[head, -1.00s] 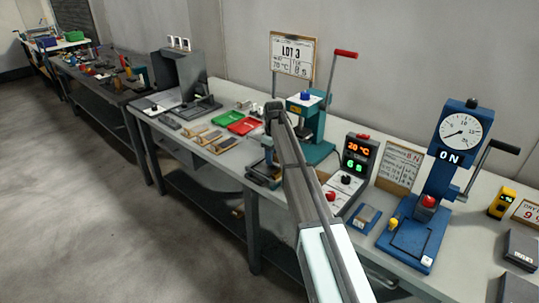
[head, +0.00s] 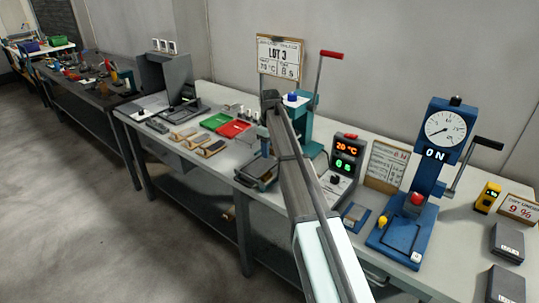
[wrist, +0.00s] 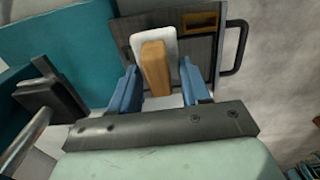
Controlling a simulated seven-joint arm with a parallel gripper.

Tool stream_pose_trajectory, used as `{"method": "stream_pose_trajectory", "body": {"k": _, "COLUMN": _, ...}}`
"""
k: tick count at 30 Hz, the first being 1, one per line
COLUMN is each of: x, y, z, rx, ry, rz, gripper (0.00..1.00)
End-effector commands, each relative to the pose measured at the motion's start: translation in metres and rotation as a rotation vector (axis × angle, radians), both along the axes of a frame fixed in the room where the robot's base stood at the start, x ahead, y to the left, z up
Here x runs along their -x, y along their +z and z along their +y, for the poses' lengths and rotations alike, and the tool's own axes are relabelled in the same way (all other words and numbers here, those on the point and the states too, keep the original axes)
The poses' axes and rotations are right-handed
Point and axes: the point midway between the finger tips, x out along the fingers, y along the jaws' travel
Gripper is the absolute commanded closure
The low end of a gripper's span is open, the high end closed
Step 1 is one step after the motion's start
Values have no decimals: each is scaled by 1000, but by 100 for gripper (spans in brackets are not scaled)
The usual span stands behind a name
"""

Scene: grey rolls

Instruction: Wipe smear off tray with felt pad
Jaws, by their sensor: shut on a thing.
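In the wrist view, the felt pad (wrist: 168,40) has a white base and a wooden grip block. My gripper (wrist: 157,85) has its blue fingers on either side of that block and is shut on it. The pad lies over the dark tray (wrist: 128,28), which has a bar handle on its right; whether they touch is unclear. A brown-yellow patch (wrist: 201,20) shows on the tray just right of the pad; I cannot tell if it is the smear.
The teal press (head: 303,130) stands close behind the tray. Right of my arm are a control box (head: 345,165) and a blue gauge press (head: 410,220). Green (head: 215,121) and red (head: 234,129) mats and wooden-gripped blocks (head: 211,148) lie to the left on the bench.

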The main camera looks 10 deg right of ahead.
Motion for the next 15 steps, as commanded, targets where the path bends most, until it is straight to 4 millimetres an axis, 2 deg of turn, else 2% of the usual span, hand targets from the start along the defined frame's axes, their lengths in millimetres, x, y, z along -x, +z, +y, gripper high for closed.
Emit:
{"method": "stream_pose_trajectory", "body": {"k": 6, "x": -1, "y": 18, "z": 0, "rx": 0, "ry": 0, "rz": -1, "gripper": 100}}
{"method": "stream_pose_trajectory", "body": {"k": 15, "x": 0, "y": 20, "z": 0, "rx": 0, "ry": 0, "rz": 0, "gripper": 100}}
